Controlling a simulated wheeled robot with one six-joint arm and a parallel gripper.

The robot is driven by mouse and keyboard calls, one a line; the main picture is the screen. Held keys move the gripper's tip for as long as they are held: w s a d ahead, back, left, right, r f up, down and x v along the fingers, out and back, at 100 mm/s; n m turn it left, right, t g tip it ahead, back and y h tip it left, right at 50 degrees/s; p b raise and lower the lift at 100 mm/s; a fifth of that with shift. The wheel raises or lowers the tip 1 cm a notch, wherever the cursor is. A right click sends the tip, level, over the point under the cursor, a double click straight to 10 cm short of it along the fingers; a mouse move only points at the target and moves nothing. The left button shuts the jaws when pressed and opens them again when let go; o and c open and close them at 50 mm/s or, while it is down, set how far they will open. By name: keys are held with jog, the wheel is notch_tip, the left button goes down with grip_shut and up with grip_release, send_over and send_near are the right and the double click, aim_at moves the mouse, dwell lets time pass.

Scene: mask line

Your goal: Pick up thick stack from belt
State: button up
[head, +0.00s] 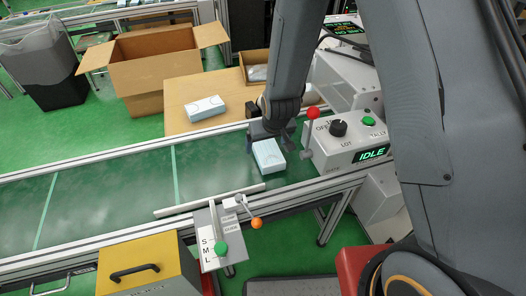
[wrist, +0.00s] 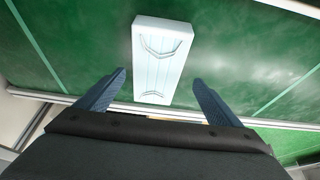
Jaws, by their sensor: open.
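A thick pale-blue stack of masks (head: 268,155) lies on the green belt (head: 110,192) near its right end. In the wrist view the stack (wrist: 160,62) shows as a pale block, with its near end in the gap between the two fingers. My gripper (head: 268,130) is just behind and above the stack in the head view, partly hidden by my arm. In the wrist view my gripper (wrist: 158,88) is open, one blue finger on each side, with space between each finger and the stack.
A grey control box (head: 345,142) with a red-knobbed lever and an IDLE display stands right of the stack. A size selector (head: 215,240) and an orange-knobbed lever (head: 256,223) are at the front rail. The belt's left is clear.

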aim_at(266, 147)
jog(key=shift+d+p+x, duration=0.1)
jog(key=shift+p+x, duration=0.05)
jog(key=shift+x, duration=1.05)
jog(key=shift+d+p+x, duration=0.15)
jog(key=shift+x, duration=1.1)
jog(key=shift+w, duration=0.2)
jog(key=c, duration=1.2)
jog(key=shift+o, duration=0.2)
jog(key=shift+r, duration=0.15)
